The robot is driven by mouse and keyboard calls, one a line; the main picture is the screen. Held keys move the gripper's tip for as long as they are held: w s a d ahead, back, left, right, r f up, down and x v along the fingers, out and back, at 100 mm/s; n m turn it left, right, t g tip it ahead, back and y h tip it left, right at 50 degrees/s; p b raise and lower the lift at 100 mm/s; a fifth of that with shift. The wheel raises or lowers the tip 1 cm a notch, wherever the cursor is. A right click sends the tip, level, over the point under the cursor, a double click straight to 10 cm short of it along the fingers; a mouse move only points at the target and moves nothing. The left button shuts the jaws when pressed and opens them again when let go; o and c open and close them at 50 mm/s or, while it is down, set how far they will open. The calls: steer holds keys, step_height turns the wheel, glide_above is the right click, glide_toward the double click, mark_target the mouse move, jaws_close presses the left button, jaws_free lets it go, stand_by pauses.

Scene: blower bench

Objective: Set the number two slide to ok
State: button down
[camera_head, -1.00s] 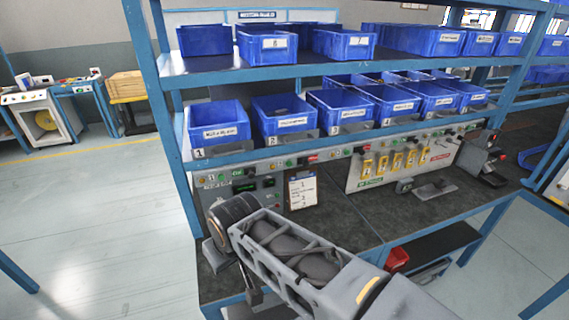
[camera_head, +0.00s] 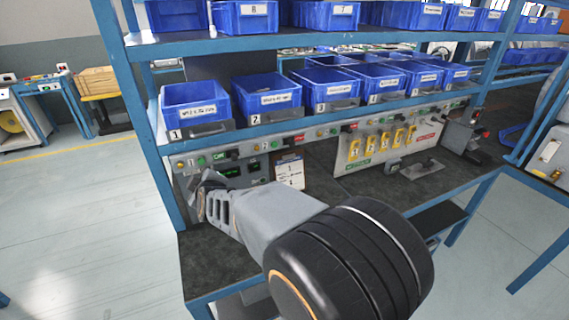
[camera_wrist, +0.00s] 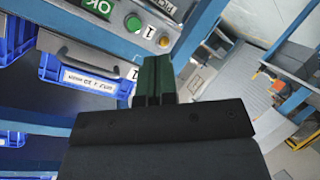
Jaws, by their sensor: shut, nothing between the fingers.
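The number two slide appears to be on the rail under the second bin, beside the "2" tag (camera_head: 264,146). A small red plate (camera_head: 293,140) shows to the right of that tag; its wording is too small to read. My gripper (camera_head: 207,178) is in front of the panel's left end, under bin one, left of the "2" tag. In the wrist view my gripper (camera_wrist: 154,62) is shut and empty, close to the station one controls: a green "OK" plate (camera_wrist: 97,8), a green button (camera_wrist: 133,23) and a "1" tag (camera_wrist: 148,32). The number two slide is not seen there.
Blue bins (camera_head: 268,97) stand in a row just above the rail, with more on the upper shelf. A clipboard (camera_head: 290,172) leans on the panel. A blue post (camera_head: 140,120) stands left of my gripper. The dark bench top (camera_head: 330,190) has clear room.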

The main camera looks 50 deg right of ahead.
steer(key=s+d+f+g+h+b, duration=0.2)
steer(key=d+f+h, duration=0.1)
steer(key=d+h, duration=0.4)
steer(key=s+d+f+n+g+h+b, duration=0.1)
steer(key=d+f+g+h+b, duration=0.1)
steer(key=d+h, duration=0.6)
steer(key=d+f+b, duration=0.1)
steer(key=d, duration=0.1)
steer(key=shift+s+d+f+n+b, duration=0.15)
steer(key=shift+s+d+n+b, duration=0.15)
steer(key=shift+s+d, duration=0.1)
steer(key=p, duration=0.1)
glide_toward(291, 143)
steer(key=w+d, duration=0.3)
steer(key=w, duration=0.3)
steer(key=s+d, duration=0.1)
steer(key=d, duration=0.1)
steer(key=shift+s+d, duration=0.35)
steer(key=shift+d, duration=0.05)
